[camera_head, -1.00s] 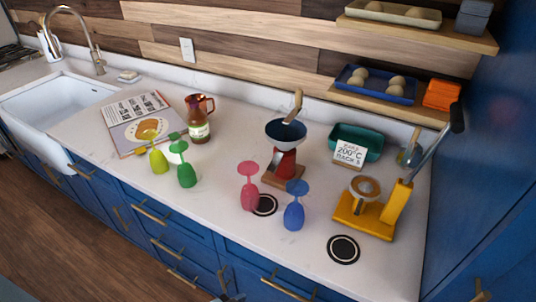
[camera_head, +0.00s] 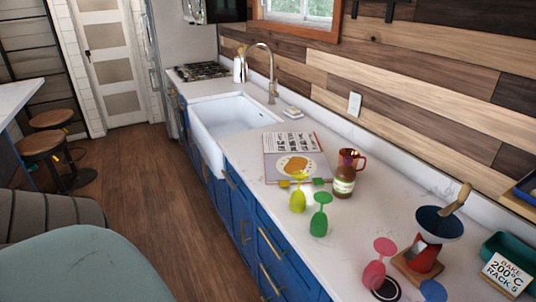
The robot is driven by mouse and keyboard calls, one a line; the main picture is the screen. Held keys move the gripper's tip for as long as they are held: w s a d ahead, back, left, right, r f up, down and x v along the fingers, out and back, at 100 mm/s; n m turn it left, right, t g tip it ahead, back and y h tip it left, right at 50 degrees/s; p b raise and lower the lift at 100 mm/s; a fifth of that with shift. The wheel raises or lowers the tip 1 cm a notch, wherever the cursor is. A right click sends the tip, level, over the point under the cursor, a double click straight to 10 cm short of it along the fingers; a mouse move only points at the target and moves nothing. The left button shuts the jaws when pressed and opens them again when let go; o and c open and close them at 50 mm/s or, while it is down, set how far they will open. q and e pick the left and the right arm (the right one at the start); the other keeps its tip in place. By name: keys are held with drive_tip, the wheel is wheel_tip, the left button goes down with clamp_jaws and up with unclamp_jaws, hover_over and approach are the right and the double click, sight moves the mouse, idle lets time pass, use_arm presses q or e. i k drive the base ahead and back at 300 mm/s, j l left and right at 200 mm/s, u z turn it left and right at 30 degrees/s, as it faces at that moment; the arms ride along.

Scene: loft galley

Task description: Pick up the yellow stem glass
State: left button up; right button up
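The yellow stem glass (camera_head: 298,201) stands upside down on the white counter, bowl on the counter and foot up. It is in front of the open magazine. The green stem glass (camera_head: 319,225) stands upside down close to its right, nearer to me. Neither of my grippers is in the head view, so their state cannot be seen.
A brown jug (camera_head: 343,182) stands behind the two glasses. The open magazine (camera_head: 296,157) lies beyond them. A pink glass (camera_head: 374,275), a blue glass (camera_head: 432,292) and a red grinder (camera_head: 424,256) stand to the right. The sink (camera_head: 232,122) is farther back. Open floor (camera_head: 160,200) lies left of the counter.

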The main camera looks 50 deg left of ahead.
sight(297, 200)
drive_tip(key=u, duration=1.35)
